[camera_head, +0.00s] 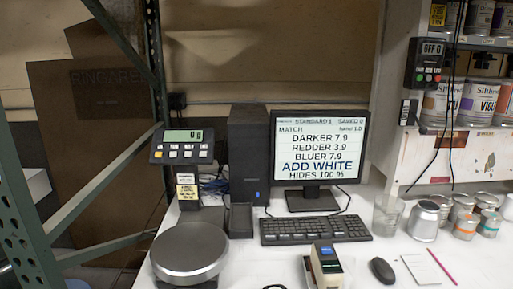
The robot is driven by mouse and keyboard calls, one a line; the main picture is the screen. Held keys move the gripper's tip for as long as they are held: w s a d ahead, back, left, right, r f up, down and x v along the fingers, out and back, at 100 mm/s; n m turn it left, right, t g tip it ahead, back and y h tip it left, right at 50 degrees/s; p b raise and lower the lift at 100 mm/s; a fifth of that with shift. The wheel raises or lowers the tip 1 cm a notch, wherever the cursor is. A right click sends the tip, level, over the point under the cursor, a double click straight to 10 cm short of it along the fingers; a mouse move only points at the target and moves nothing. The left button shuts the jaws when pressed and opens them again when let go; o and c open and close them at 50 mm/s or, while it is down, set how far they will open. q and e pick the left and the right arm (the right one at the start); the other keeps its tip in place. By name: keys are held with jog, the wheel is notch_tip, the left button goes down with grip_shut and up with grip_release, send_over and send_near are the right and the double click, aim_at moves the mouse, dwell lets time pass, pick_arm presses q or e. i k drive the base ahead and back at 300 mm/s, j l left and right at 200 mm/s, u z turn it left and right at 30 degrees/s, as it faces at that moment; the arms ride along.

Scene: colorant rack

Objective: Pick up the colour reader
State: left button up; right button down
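The colour reader (326,265) appears to be the small upright device at the front edge of the white table, below the keyboard. It has a pale and dark body and a small blue-green patch on top, and its lower end is cut off by the bottom of the view. Neither of my grippers shows in the head view, and nothing is touching the device.
A scale (190,252) stands to the left, with its display (182,146) on a post. A keyboard (315,228) lies before the monitor (319,147). A mouse (382,270), notepad (421,268), glass beaker (387,214) and several cans (424,221) stand to the right.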

aim_at(328, 271)
jog(key=i+l, duration=0.4)
jog(key=l, duration=0.15)
jog(key=i+l, duration=0.4)
jog(key=k+l+u, duration=0.1)
jog(key=k+l, duration=0.1)
jog(key=l, duration=0.1)
